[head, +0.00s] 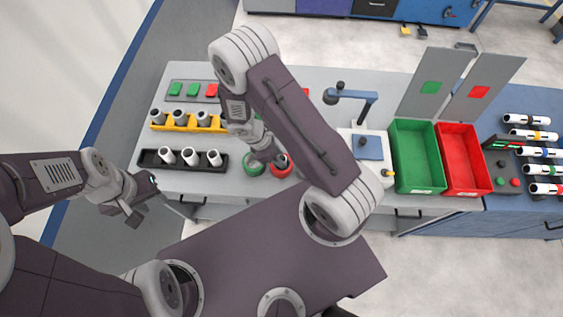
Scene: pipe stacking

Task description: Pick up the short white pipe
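Several short pipes stand in two holders on the grey table. The black holder (222,165) at the front left carries white pipes, among them a white pipe (190,157) in its middle. The yellow holder (216,125) behind it carries more pale pipes, some topped with dark openings. My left gripper (147,197) is left of and in front of the black holder, apart from it, with its fingers spread and nothing between them. My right gripper (264,152) points down right of the black holder, near the green and red rings. Its fingertips are too small and unclear to judge.
A green ring (253,168) and a red ring (280,168) are on the table by my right gripper. A blue-armed device (367,147), a green bin (414,125) and a red bin (463,128) stand to the right. Long banded pipes (533,136) lie at far right.

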